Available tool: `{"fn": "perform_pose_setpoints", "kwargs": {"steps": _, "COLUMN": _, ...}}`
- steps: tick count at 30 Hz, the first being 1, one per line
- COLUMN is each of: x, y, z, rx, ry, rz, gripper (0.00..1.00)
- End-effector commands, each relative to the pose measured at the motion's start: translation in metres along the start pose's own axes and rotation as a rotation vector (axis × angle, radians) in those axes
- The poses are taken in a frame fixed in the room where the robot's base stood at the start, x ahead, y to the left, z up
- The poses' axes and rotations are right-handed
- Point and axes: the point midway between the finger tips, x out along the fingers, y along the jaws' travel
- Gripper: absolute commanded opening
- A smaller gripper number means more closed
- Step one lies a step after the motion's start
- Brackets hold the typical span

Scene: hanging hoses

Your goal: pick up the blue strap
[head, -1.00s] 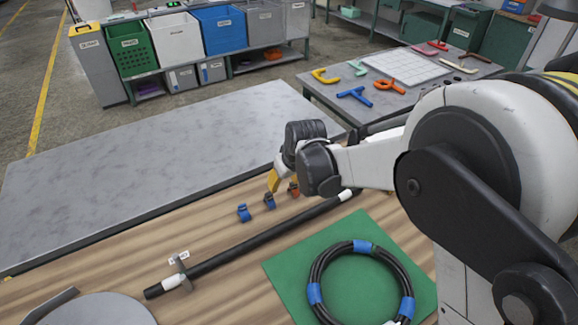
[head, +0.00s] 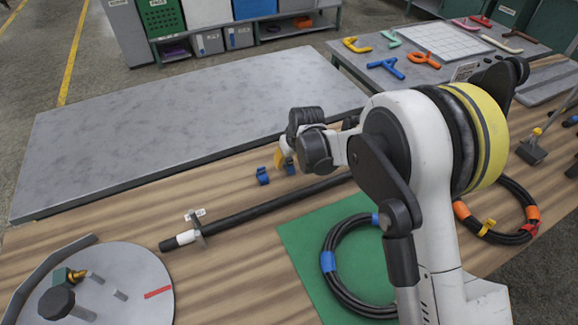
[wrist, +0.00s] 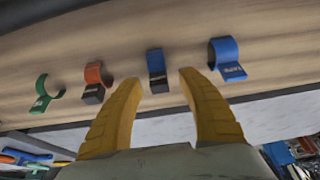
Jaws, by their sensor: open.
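Two blue straps, small open loops, stand on the wooden bench. In the head view one blue strap (head: 262,176) is clear to the left; the other blue strap (head: 289,167) is partly hidden by my gripper (head: 281,160). In the wrist view the same two are the right blue strap (wrist: 224,60) and the middle blue strap (wrist: 157,70). My gripper (wrist: 160,79) is open and empty, its yellow fingertips on either side of the middle strap in the picture. I cannot tell whether they touch it.
An orange strap (wrist: 96,82) and a green strap (wrist: 44,95) stand close by in the row. A black hose (head: 255,213) lies in front of the straps. A coiled hose (head: 335,283) lies on a green mat (head: 297,245). The grey slab (head: 180,115) behind is bare.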

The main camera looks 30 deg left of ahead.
Motion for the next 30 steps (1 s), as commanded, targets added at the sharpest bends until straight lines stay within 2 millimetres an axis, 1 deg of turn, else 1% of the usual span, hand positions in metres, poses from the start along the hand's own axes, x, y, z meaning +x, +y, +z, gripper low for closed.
{"fn": "perform_pose_setpoints", "kwargs": {"steps": 1, "x": 0.003, "y": 0.0, "z": 0.0, "rx": 0.0, "ry": 0.0, "rz": 0.0, "gripper": 0.47}}
{"fn": "perform_pose_setpoints", "kwargs": {"steps": 6, "x": 0.002, "y": 0.0, "z": 0.0, "rx": 0.0, "ry": 0.0, "rz": 0.0, "gripper": 0.47}}
{"fn": "perform_pose_setpoints", "kwargs": {"steps": 7, "x": 0.002, "y": 0.0, "z": 0.0, "rx": 0.0, "ry": 0.0, "rz": 0.0, "gripper": 0.42}}
{"fn": "perform_pose_setpoints", "kwargs": {"steps": 8, "x": 0.002, "y": 0.0, "z": 0.0, "rx": 0.0, "ry": 0.0, "rz": 0.0, "gripper": 0.33}}
{"fn": "perform_pose_setpoints", "kwargs": {"steps": 9, "x": 0.002, "y": 0.0, "z": 0.0, "rx": 0.0, "ry": 0.0, "rz": 0.0, "gripper": 0.21}}
{"fn": "perform_pose_setpoints", "kwargs": {"steps": 11, "x": 0.002, "y": 0.0, "z": 0.0, "rx": 0.0, "ry": 0.0, "rz": 0.0, "gripper": 0.03}}
{"fn": "perform_pose_setpoints", "kwargs": {"steps": 12, "x": 0.002, "y": 0.0, "z": 0.0, "rx": 0.0, "ry": 0.0, "rz": 0.0, "gripper": 0.0}}
{"fn": "perform_pose_setpoints", "kwargs": {"steps": 23, "x": 0.001, "y": 0.0, "z": 0.0, "rx": 0.0, "ry": 0.0, "rz": 0.0, "gripper": 0.0}}
{"fn": "perform_pose_setpoints", "kwargs": {"steps": 26, "x": -0.003, "y": 0.0, "z": -0.002, "rx": 0.0, "ry": 0.0, "rz": 0.0, "gripper": 0.0}}
{"fn": "perform_pose_setpoints", "kwargs": {"steps": 30, "x": -0.018, "y": 0.0, "z": -0.008, "rx": 0.0, "ry": 0.0, "rz": 0.0, "gripper": 0.0}}
